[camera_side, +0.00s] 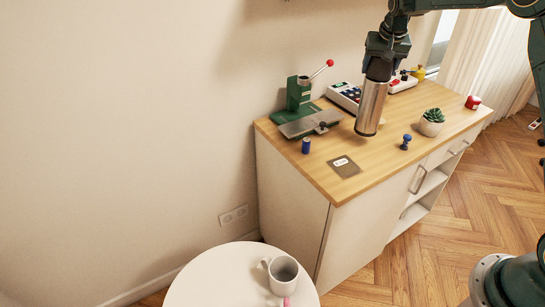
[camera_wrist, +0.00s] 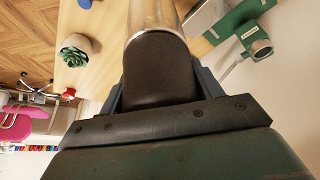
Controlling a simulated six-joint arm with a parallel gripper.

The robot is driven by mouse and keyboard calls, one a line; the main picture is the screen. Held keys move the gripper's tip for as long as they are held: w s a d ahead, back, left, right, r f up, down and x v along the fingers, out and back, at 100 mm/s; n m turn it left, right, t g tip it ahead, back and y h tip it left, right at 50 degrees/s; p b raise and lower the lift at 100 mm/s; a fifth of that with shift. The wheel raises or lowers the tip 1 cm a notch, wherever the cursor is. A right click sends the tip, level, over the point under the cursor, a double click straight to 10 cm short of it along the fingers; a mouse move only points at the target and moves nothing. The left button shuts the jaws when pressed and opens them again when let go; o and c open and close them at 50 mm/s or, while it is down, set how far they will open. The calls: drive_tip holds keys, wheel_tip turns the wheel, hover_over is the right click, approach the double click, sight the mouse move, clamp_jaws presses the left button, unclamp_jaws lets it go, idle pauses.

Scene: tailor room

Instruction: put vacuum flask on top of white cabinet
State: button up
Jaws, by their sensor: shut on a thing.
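The vacuum flask (camera_side: 371,108) is a silver metal cylinder with a dark end. My gripper (camera_side: 380,68) is shut on its dark upper end and holds it nearly upright, slightly tilted, over the white cabinet. In the wrist view the flask (camera_wrist: 156,62) sits between the fingers of my gripper (camera_wrist: 160,88), and its far end is cut off by the frame. The white cabinet (camera_side: 292,190) has a wooden top (camera_side: 375,157). The flask's lower end appears above the top; the exact gap is hard to tell.
On the cabinet top are a green press (camera_side: 298,95), a blue spool (camera_side: 306,146), a dark card (camera_side: 344,166), a blue stamp (camera_side: 405,142), a potted succulent (camera_side: 432,122), a red jar (camera_side: 473,102) and a calculator (camera_side: 345,96). A round white table (camera_side: 215,275) in front holds a mug (camera_side: 283,272).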

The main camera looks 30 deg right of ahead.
drive_tip(key=shift+f, duration=2.2)
drive_tip(key=o, duration=1.6)
drive_tip(key=v, duration=1.1)
drive_tip(key=shift+s+a+r, duration=0.15)
drive_tip(key=shift+r, duration=0.5)
drive_tip(key=shift+a, duration=0.1)
